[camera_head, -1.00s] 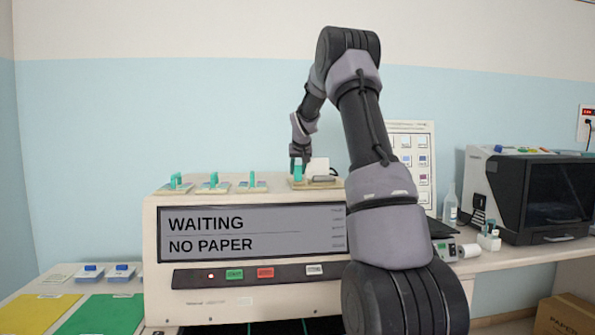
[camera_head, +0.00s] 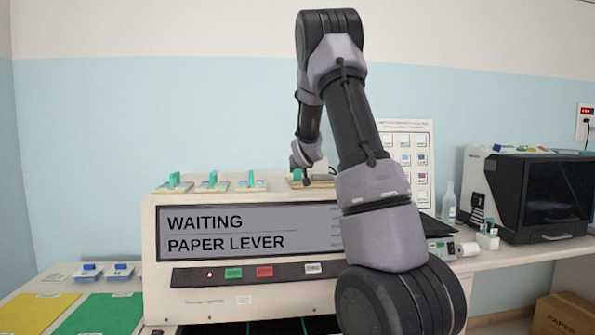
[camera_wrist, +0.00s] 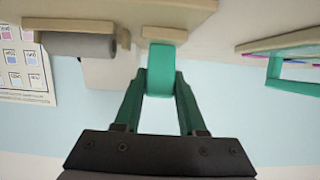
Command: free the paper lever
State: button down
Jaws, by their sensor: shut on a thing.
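The teal paper lever (camera_head: 296,175) stands on the cream plate at the right end of the machine top. In the wrist view the lever (camera_wrist: 161,70) appears as a teal tab below a cream block, between the tips of my fingers. My gripper (camera_wrist: 160,88) is shut on the lever. In the head view my gripper (camera_head: 302,168) is at the lever and partly covers it. The grey paper roll (camera_wrist: 78,45) sits beside the lever in the wrist view. The machine's display (camera_head: 245,232) reads "WAITING" and "PAPER LEVER".
Several other teal handles (camera_head: 213,179) stand along the machine top to the left. In the wrist view a teal handle (camera_wrist: 290,70) is at the right, apart from my fingers. A black-fronted device (camera_head: 530,190) and a bottle (camera_head: 449,203) stand on the right bench.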

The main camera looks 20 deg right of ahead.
jog(key=shift+c, duration=2.4)
grip_release()
jog(key=v, duration=1)
jog(key=shift+s, duration=0.4)
jog(key=shift+a, duration=0.1)
